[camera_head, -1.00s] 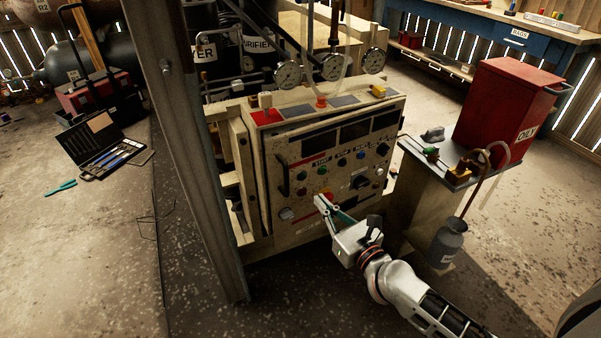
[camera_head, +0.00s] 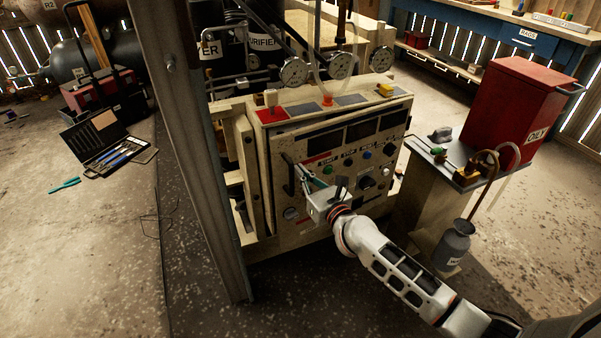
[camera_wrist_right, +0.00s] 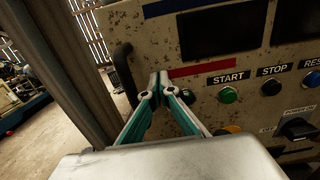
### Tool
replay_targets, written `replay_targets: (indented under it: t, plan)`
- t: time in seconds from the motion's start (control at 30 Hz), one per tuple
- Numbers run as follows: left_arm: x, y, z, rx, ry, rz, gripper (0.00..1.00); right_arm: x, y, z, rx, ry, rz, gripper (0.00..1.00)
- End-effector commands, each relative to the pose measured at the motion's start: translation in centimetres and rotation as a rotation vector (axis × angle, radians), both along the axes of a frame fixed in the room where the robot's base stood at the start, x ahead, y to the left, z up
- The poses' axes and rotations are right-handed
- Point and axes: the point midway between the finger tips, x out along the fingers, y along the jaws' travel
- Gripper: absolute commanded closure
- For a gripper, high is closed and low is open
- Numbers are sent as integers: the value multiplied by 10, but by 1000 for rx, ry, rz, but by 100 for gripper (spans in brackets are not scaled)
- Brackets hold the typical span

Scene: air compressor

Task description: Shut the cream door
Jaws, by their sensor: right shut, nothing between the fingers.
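The cream door (camera_head: 345,205) is the scuffed front panel of the machine, with screens, coloured buttons and knobs. It also fills much of the right wrist view (camera_wrist_right: 215,50). Its black bar handle (camera_head: 288,174) is near its left edge and shows in the wrist view (camera_wrist_right: 124,75). A dark line runs along the door's left edge; I cannot tell how far it is ajar. My right gripper (camera_head: 300,170) is shut and empty, fingertips just right of the handle, in front of the panel. I cannot tell whether they touch it. My left gripper is not in view.
A grey post (camera_head: 195,150) stands close left of the machine. A side stand (camera_head: 470,178) with a red bin (camera_head: 515,110) and a grey bottle (camera_head: 453,245) are to the right. A toolbox (camera_head: 105,140) lies on the floor at left. The front floor is mostly clear.

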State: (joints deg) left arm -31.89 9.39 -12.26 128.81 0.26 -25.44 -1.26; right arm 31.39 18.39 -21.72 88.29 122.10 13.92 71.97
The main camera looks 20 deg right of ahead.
Motion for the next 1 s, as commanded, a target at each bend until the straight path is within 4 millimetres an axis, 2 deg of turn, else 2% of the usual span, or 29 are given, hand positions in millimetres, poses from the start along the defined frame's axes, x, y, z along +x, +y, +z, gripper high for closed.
replay_targets:
  t: [0.2,0.43,0.73,1.0]
  plan:
    - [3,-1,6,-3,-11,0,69,2,1,0,0,0,1,100]
    - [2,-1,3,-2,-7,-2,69,5,2,0,1,-1,-6,100]
    - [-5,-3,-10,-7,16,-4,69,51,9,-5,3,5,-108,100]
    - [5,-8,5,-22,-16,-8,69,67,9,1,0,-1,-144,100]
